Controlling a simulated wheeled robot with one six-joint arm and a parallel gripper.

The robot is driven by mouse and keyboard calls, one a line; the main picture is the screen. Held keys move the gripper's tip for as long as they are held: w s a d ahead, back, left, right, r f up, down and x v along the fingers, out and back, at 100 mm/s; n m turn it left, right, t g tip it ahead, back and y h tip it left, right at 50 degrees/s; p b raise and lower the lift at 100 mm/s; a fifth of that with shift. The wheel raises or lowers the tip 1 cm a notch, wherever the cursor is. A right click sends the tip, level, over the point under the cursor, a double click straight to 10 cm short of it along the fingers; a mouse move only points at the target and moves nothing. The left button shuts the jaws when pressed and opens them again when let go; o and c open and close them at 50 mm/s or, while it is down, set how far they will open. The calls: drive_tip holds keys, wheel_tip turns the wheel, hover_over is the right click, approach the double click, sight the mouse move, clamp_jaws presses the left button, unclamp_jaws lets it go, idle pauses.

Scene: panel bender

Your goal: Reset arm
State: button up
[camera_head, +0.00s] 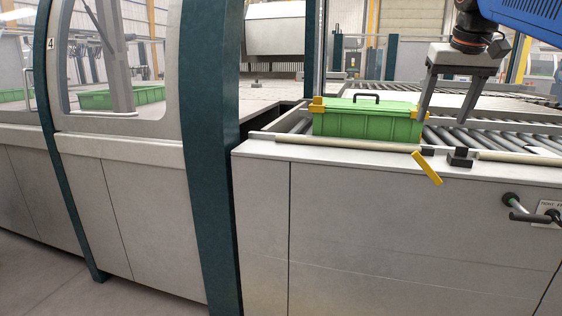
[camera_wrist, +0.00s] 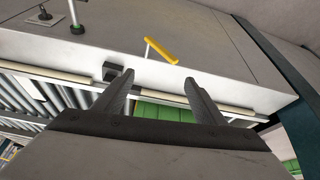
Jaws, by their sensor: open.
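My gripper (camera_head: 447,98) hangs from my arm at the upper right in the head view, above the rollers and just right of the green crate (camera_head: 366,124). Its two fingers are spread apart with nothing between them. In the wrist view the fingers (camera_wrist: 158,78) point toward the machine's grey front panel, and part of the green crate (camera_wrist: 165,112) shows between and behind them. The crate has yellow corner clips and a dark handle on top.
A roller conveyor (camera_head: 480,138) runs behind the grey cabinet front (camera_head: 380,215). A yellow lever (camera_head: 427,168) sticks out at the cabinet's top edge, near a small black block (camera_head: 460,157). A dark teal post (camera_head: 212,160) stands left. A black handle (camera_head: 527,216) protrudes at right.

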drive_tip(key=s+a+f, duration=0.2)
drive_tip(key=s+f, duration=0.6)
drive_tip(key=f, duration=0.4)
drive_tip(key=s+a+f+n, duration=0.1)
drive_tip(key=s+a+f, duration=0.2)
drive_tip(key=s+f, duration=0.5)
drive_tip(key=s+a+f+n, duration=0.1)
drive_tip(key=s+a+f, duration=0.2)
drive_tip(key=s+f, duration=0.5)
wheel_tip(320, 180, down, 9)
drive_tip(key=shift+s+a+f+y, duration=0.1)
drive_tip(key=shift+s+a+y, duration=0.05)
drive_tip(key=shift+s+y, duration=0.25)
drive_tip(key=shift+c, duration=0.6)
